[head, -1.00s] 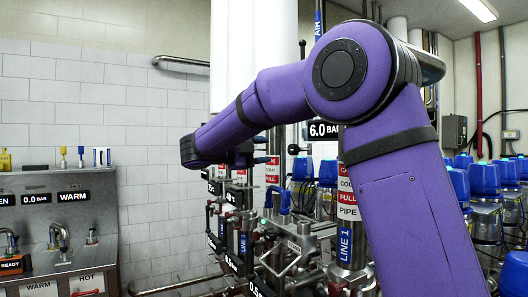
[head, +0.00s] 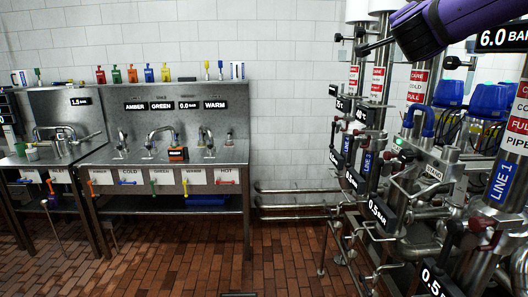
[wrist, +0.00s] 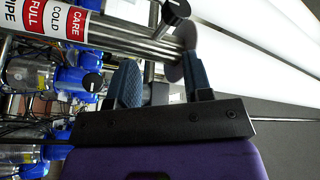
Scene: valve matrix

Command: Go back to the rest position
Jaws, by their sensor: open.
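My gripper (wrist: 158,80) shows in the wrist view with its two blue-padded fingers apart and nothing held between them. Steel pipes and a black knob (wrist: 175,10) lie beyond the fingers; I cannot tell how near they are. A grey disc (wrist: 185,66) appears by the right finger, and I cannot tell whether they touch. In the head view only the end of my purple arm enters at the top right, in front of the pipe rack; the fingers are hard to make out there.
Vertical pipes with a red-and-white label (head: 417,87), valves and blue-topped units (head: 489,98) crowd the right. A steel sink bench (head: 170,168) with taps and coloured handles stands along the left wall.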

